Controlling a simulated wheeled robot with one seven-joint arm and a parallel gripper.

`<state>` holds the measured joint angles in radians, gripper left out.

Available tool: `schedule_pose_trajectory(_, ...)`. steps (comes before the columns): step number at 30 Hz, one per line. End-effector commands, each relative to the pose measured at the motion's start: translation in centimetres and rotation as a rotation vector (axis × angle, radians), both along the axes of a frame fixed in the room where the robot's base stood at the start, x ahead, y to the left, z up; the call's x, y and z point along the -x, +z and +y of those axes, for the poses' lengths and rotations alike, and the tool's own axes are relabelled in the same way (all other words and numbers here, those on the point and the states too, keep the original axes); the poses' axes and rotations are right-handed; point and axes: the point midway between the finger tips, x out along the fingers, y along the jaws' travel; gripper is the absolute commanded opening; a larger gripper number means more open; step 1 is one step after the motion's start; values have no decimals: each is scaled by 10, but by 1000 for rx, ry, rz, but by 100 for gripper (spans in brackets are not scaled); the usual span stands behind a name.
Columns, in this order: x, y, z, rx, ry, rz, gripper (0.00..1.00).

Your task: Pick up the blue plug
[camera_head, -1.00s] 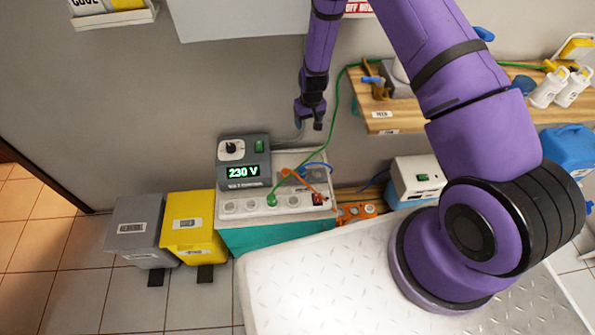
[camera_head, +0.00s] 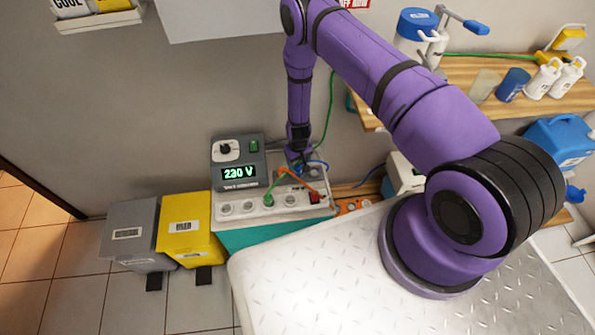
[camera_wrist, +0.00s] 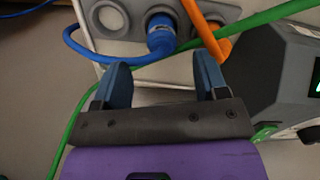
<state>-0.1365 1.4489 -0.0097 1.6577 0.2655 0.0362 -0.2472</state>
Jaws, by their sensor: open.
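The blue plug (camera_wrist: 160,36) sits in a round grey socket in the wrist view, with a blue cable (camera_wrist: 95,57) curving off to the left. My gripper (camera_wrist: 162,66) is open, its two blue fingers pointing toward the plug, one to each side of its line. The plug is a little beyond the fingertips, and nothing is between the fingers. In the head view my gripper (camera_head: 300,160) is low over the back of the power unit (camera_head: 272,212). There the plug itself is hidden or too small to make out; only the blue cable (camera_head: 321,166) shows.
An orange plug (camera_wrist: 194,14) and its cable are close right of the blue plug. A green cable (camera_wrist: 250,22) crosses near the fingers. The 230 V display box (camera_head: 238,163) stands left of my gripper. Grey (camera_head: 130,225) and yellow (camera_head: 183,226) bins stand farther left.

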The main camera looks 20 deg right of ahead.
Motion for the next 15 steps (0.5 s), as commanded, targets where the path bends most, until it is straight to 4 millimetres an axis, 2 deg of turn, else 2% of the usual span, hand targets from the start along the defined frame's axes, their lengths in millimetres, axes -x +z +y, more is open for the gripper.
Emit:
schedule_pose_trajectory(8, 0, -18, 0, 0, 1, 1, 67)
schedule_pose_trajectory(15, -1, -50, 2, 0, 0, 1, 67)
